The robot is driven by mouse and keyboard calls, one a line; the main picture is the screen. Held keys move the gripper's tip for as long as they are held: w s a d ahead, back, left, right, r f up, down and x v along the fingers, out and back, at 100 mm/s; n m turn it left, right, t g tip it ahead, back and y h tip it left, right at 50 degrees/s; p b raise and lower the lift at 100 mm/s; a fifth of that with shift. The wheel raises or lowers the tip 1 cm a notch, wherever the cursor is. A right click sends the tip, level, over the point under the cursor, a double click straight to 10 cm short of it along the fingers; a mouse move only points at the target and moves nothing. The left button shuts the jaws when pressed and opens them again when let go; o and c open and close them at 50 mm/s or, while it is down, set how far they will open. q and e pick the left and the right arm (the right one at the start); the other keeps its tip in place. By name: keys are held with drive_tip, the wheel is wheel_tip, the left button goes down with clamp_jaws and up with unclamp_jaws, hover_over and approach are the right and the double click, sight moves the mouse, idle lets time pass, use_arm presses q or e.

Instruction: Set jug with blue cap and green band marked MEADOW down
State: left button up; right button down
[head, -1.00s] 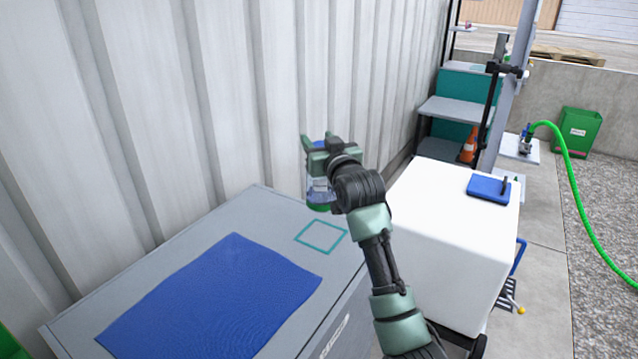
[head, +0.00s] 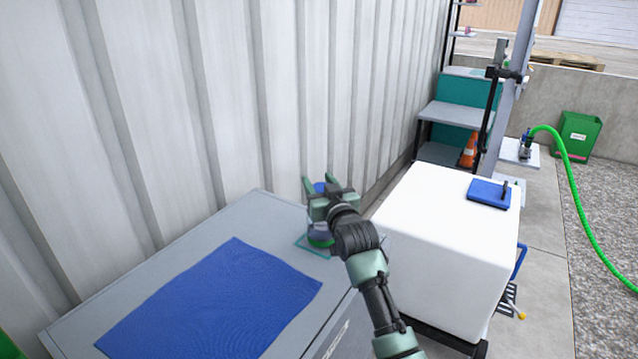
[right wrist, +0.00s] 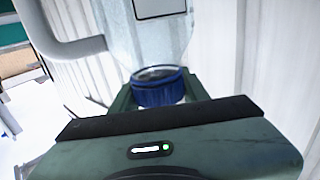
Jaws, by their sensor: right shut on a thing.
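The jug (head: 319,235) is mostly hidden behind my right gripper in the head view; a bit of its blue cap and its green band show. Its blue cap (right wrist: 158,88) shows between the fingers in the right wrist view. My right gripper (head: 320,185) is shut on the jug and holds it upright over the teal square outline (head: 308,246) on the grey chest top (head: 215,225). I cannot tell whether the jug's base touches the surface. The MEADOW lettering is not readable. My left gripper is not in view.
A blue mat (head: 215,300) lies on the chest left of the outline. The corrugated wall (head: 200,110) rises close behind. A white box-shaped cart (head: 440,240) with a blue pad (head: 489,193) stands to the right. A green hose (head: 585,235) runs at far right.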

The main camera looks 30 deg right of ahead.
drive_tip(key=c, duration=0.7)
unclamp_jaws()
drive_tip(key=shift+f, duration=0.1)
drive_tip(key=s, duration=0.4)
drive_tip(key=s+a, duration=0.1)
drive_tip(key=s, duration=0.3)
drive_tip(key=s+a, duration=0.1)
drive_tip(key=s, duration=0.3)
drive_tip(key=shift+r+b, duration=0.2)
drive_tip(key=shift+b, duration=0.15)
drive_tip(key=shift+w, duration=0.1)
